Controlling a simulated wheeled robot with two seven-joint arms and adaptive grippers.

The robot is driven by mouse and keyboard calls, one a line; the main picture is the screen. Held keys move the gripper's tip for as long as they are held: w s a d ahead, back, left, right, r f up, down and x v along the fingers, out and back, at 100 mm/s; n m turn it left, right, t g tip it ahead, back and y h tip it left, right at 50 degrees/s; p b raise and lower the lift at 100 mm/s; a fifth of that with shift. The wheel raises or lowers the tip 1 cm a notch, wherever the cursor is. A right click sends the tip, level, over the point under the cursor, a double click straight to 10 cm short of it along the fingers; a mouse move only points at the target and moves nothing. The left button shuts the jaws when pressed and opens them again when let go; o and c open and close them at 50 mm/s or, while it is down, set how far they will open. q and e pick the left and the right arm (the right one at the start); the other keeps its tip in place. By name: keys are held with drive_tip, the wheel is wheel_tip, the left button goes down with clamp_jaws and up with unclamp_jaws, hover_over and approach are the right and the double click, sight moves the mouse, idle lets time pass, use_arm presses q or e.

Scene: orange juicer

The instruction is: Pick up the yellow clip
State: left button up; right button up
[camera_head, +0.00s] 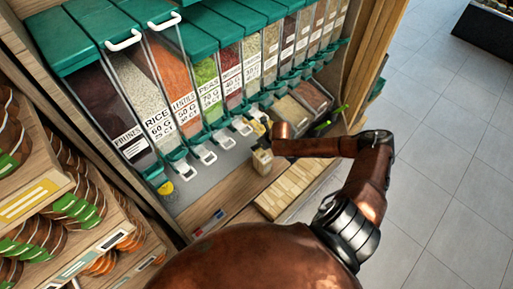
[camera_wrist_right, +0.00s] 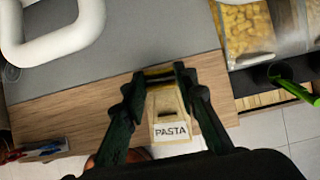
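A small yellow object (camera_head: 165,187), which looks like the yellow clip, lies at the left end of the grey shelf surface below the prunes dispenser. It is not visible in the right wrist view. My right gripper (camera_wrist_right: 163,78) is well to the right of it. Its dark fingers are on both sides of a small bag labelled PASTA (camera_wrist_right: 170,112) and appear shut on it. That bag also shows in the head view (camera_head: 262,162), at the wooden front of the shelf. My left gripper is not in view.
A row of food dispensers (camera_head: 205,85) with green lids and white handles stands behind the shelf. Small blue and red items (camera_head: 209,222) lie on the wooden front edge. A green scoop (camera_wrist_right: 290,84) is near clear bins.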

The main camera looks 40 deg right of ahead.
drive_tip(key=shift+c, duration=1.1)
